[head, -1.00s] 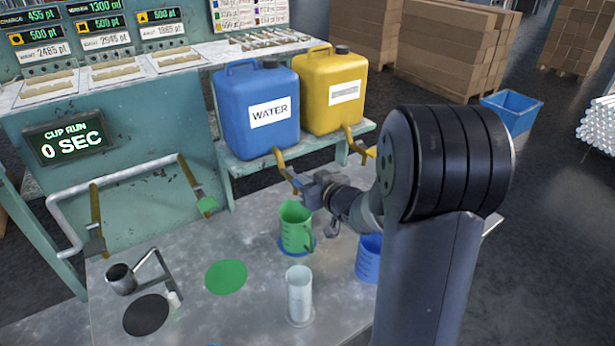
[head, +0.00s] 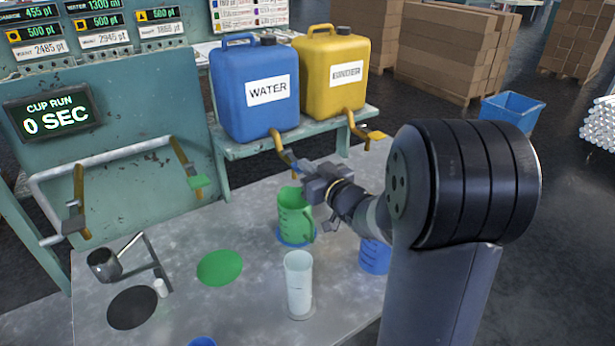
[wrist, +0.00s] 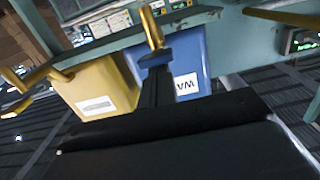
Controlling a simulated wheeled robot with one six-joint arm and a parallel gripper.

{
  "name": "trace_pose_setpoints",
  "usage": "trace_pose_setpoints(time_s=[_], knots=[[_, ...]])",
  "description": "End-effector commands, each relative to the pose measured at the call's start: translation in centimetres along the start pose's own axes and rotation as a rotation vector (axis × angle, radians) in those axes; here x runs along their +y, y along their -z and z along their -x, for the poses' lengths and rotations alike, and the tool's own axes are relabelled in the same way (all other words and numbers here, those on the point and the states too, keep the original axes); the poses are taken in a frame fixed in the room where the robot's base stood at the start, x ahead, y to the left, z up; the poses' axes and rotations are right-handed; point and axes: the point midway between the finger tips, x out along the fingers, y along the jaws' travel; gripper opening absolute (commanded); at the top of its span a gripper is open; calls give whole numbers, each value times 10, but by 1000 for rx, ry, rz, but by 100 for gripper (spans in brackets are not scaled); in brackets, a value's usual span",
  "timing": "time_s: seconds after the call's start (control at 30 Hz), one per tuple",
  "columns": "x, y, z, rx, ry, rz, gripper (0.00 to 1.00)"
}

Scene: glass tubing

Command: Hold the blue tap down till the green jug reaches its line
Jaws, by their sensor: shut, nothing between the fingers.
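The blue tap (head: 297,168) is on the brass spout of the blue WATER container (head: 256,95). The green jug (head: 293,212) stands upright below the spout, on a blue disc (head: 293,241). Its liquid level and line cannot be made out. My gripper (head: 308,176) is shut and empty, with its tips close beside the tap, above the jug. In the wrist view, which is upside down, the shut fingers (wrist: 156,88) point at the blue tap lever (wrist: 155,59) below the brass spout. I cannot tell whether they touch or press it.
A yellow container (head: 335,75) with its own spout stands beside the blue one. A clear cylinder (head: 299,285) and a blue jug (head: 375,256) stand near my arm. A green disc (head: 220,267), a black disc (head: 132,307) and a dark cup (head: 104,265) are at left. The display (head: 53,113) reads 0 SEC.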

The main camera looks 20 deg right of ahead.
Motion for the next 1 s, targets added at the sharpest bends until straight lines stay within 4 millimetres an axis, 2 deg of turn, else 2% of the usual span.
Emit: trace_pose_setpoints(time_s=[0.03,0.67,0.7,1.0], knots=[[0,-8,0,15,-1,1,0],[0,-27,-2,198,0,2,0],[0,-20,-1,194,0,1,0],[0,-19,-1,192,0,0,0]])
